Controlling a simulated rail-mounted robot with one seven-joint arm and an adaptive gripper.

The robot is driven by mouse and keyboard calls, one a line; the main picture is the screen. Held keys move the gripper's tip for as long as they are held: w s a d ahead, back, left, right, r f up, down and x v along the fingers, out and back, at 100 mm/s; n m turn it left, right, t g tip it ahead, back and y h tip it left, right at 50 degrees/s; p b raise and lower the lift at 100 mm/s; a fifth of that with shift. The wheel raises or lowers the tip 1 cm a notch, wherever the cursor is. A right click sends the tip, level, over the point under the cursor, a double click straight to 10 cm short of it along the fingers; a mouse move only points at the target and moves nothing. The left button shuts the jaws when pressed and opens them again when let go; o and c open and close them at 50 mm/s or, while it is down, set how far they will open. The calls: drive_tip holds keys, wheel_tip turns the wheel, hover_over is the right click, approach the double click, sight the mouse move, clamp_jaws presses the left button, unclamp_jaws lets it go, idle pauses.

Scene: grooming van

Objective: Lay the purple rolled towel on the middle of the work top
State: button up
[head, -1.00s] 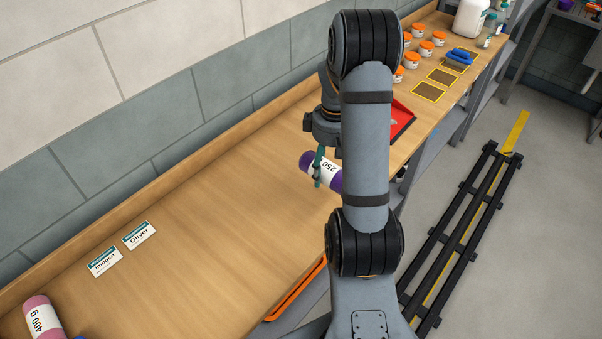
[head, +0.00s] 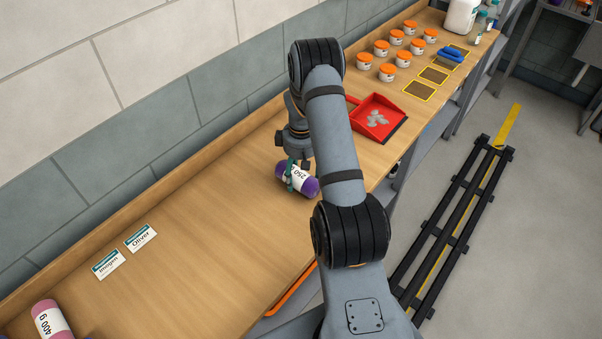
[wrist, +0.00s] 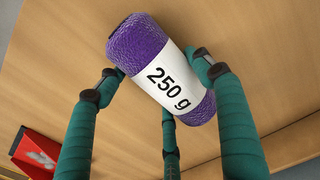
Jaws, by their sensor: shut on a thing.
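In the wrist view the towel (wrist: 140,45) lies slantwise between the green fingers of my gripper (wrist: 158,78). The fingers are shut on it at its sides, with a third finger below it in the picture. My arm covers part of the work top to the right of the towel.
A red dustpan (head: 364,112) with grey bits lies beyond my gripper. Several orange-lidded jars (head: 388,72) and yellow-edged squares (head: 419,92) are farther back. Two name cards (head: 140,238) and a pink 400 g roll (head: 48,318) lie at the left. The wood between is clear.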

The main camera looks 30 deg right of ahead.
drive_tip(key=shift+f+b, duration=0.2)
drive_tip(key=shift+b, duration=0.1)
drive_tip(key=o, duration=1.2)
drive_tip(key=shift+r, duration=0.1)
drive_tip(key=shift+r+p, duration=0.35)
wheel_tip(320, 180, up, 12)
drive_tip(key=shift+f+b, duration=0.15)
drive_tip(key=shift+b, duration=0.95)
